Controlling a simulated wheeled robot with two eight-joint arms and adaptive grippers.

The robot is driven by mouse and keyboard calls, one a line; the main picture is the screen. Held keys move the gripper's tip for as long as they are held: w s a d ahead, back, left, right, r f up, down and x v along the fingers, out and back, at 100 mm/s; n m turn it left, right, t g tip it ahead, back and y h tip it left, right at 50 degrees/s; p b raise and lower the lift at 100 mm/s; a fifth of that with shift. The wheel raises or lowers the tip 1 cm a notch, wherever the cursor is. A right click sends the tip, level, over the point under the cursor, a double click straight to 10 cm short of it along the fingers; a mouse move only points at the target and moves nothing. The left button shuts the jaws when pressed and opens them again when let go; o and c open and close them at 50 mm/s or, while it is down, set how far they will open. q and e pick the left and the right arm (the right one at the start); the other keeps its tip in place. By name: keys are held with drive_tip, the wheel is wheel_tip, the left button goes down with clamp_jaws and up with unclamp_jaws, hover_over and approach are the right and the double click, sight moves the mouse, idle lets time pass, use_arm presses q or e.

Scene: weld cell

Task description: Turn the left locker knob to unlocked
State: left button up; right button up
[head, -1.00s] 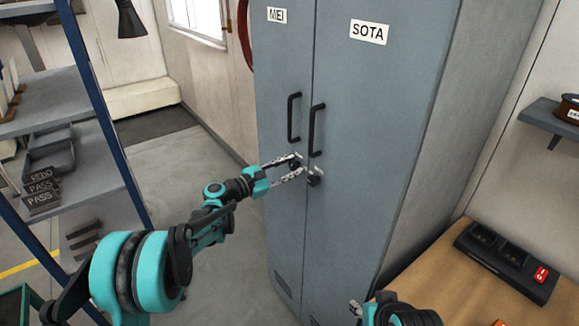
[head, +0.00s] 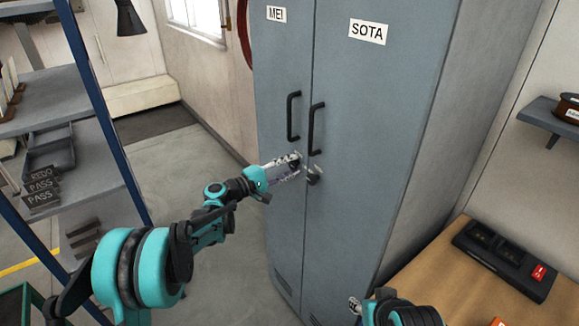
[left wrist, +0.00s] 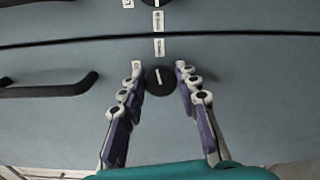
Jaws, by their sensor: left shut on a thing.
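The grey locker has a left door (head: 284,70) marked MEI and a right door (head: 358,90) marked SOTA. My left gripper (head: 292,166) is at the left door, shut on the left locker knob, which its fingers mostly hide in the head view. In the left wrist view the round black left knob (left wrist: 160,80) sits between the two fingers and bears a small white mark. Small labels (left wrist: 159,47) lie beside it, too small to read. The right locker knob (head: 314,175) is just right of the fingertips. My right gripper (head: 356,306) shows only partly at the bottom edge.
Two black bar handles, the left (head: 291,117) and the right (head: 312,130), stand out above the knobs. A blue-framed shelf (head: 85,90) is at the left. A wooden bench (head: 440,275) with a black device (head: 505,260) is at the right. Open floor (head: 215,150) lies left of the locker.

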use_arm(q)
drive_tip(key=shift+f+m, duration=0.1)
drive_tip(key=shift+m, duration=0.8)
drive_tip(key=o, duration=1.1)
drive_tip(key=v, duration=1.2)
